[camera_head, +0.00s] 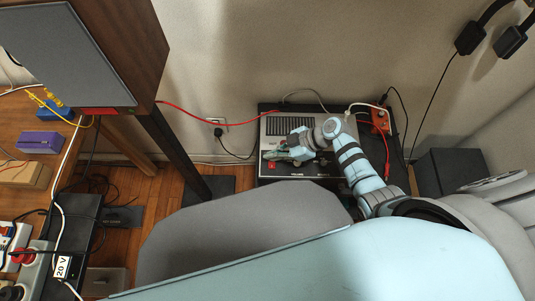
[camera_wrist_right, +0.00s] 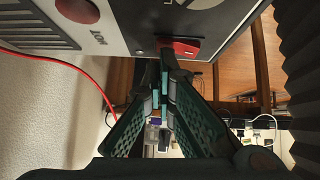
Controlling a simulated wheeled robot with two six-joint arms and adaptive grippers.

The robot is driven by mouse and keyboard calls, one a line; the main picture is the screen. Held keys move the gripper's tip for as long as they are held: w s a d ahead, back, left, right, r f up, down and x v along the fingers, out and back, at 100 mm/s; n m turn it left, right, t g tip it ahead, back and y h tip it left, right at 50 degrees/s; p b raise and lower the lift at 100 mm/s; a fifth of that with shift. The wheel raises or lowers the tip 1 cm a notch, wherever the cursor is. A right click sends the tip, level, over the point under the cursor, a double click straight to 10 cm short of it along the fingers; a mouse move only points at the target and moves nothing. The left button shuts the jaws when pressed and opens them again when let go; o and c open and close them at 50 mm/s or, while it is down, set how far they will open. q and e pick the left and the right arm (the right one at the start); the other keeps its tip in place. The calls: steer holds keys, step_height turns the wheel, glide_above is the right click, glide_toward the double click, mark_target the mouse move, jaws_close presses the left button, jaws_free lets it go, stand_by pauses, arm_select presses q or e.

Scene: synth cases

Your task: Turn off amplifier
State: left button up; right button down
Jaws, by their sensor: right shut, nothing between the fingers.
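The amplifier (camera_head: 308,170) is a grey-silver box with a slotted grille, low against the wall in the head view. A red switch (camera_wrist_right: 182,46) sits near the panel's edge, and a round dark-red part (camera_wrist_right: 78,10) lies farther left. My right gripper (camera_head: 273,155) is over the left part of the amplifier. Its fingers (camera_wrist_right: 160,72) are shut and empty, with the tips close beside the red switch; I cannot tell whether they touch it. My left gripper is not in view.
An orange box (camera_head: 381,121) with cables stands right of the amplifier. A red cable (camera_head: 215,113) runs along the wall toward it. A large speaker (camera_head: 75,50) on dark legs stands at left. A wooden bench (camera_head: 62,128) holds small devices. A dark box (camera_head: 450,168) stands at right.

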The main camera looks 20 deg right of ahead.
steer(key=shift+s, duration=0.15)
steer(key=shift+s+r, duration=0.1)
steer(key=shift+s, duration=0.1)
steer(key=shift+s+a+r+p, duration=0.1)
steer(key=shift+s+a+p, duration=0.05)
steer(key=shift+s+p, duration=0.45)
steer(key=shift+w, duration=0.1)
steer(key=shift+r+p, duration=0.35)
steer(key=r+p, duration=0.1)
steer(key=r, duration=0.1)
steer(key=d+r+p, duration=0.1)
steer(key=r+p, duration=0.1)
steer(key=shift+w+r, duration=0.15)
steer(key=shift+r, duration=0.1)
steer(key=v, duration=0.8)
steer(key=shift+w+d, duration=0.3)
steer(key=shift+d, duration=0.1)
